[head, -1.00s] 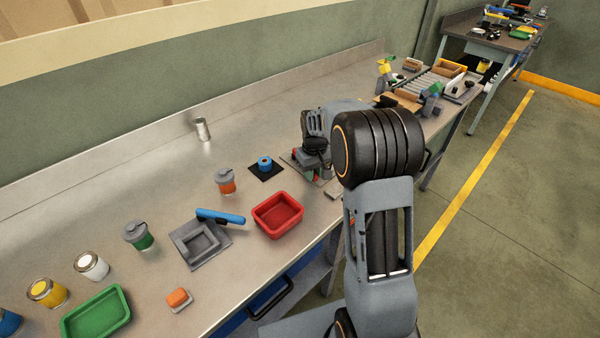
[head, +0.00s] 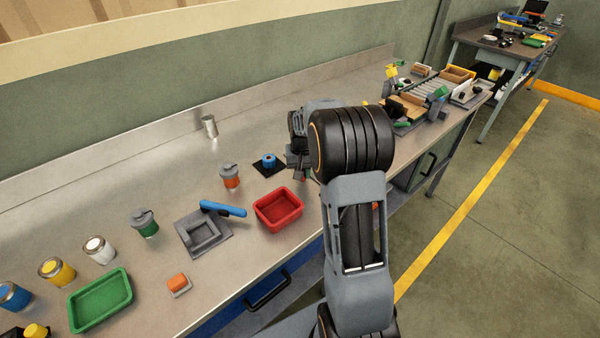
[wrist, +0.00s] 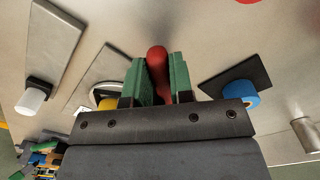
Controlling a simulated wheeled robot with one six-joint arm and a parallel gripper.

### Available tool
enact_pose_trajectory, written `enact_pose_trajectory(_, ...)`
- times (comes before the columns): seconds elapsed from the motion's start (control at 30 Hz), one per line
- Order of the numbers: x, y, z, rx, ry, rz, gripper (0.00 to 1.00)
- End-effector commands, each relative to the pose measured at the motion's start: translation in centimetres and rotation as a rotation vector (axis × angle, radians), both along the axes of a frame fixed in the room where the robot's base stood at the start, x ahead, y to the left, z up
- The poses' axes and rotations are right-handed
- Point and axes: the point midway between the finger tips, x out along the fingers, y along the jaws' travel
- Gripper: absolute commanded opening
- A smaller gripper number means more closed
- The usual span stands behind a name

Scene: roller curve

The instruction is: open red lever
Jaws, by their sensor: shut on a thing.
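The red lever (wrist: 157,62) shows in the wrist view as a rounded red handle between the two green fingers of my gripper (wrist: 158,78). The fingers are shut on it from both sides. The lever's lower end and pivot are hidden by the fingers and the gripper body. In the head view my arm covers most of the gripper and the lever; only small red and dark parts show at the arm's left edge, over the bench.
A blue knob on a black plate (head: 268,161) sits close left of my gripper; it also shows in the wrist view (wrist: 237,92). A red tray (head: 278,210) is nearer the bench's front edge. A metal cylinder (head: 209,125) stands behind. Bare bench lies around it.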

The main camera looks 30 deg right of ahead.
Motion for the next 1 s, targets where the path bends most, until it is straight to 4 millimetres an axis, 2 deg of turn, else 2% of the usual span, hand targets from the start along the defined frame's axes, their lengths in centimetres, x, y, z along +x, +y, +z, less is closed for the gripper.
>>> enact_pose_trajectory(0.13, 0.0, 0.1, 0.0, 0.003, 0.003, -0.007, 0.0)
enact_pose_trajectory(0.17, 0.0, 0.2, 0.0, 0.003, 0.003, -0.007, 0.22)
enact_pose_trajectory(0.27, 0.0, 0.2, 0.0, 0.003, 0.002, -0.005, 0.32)
enact_pose_trajectory(0.5, 0.0, 0.2, 0.1, 0.002, 0.0, -0.001, 0.32)
enact_pose_trajectory(0.63, 0.1, 0.2, 1.0, 0.001, -0.003, -0.001, 0.32)
enact_pose_trajectory(0.77, 0.1, 0.1, 3.1, 0.0, -0.004, -0.001, 0.32)
enact_pose_trajectory(1.0, 0.1, 0.1, 8.1, 0.001, -0.004, -0.002, 0.32)
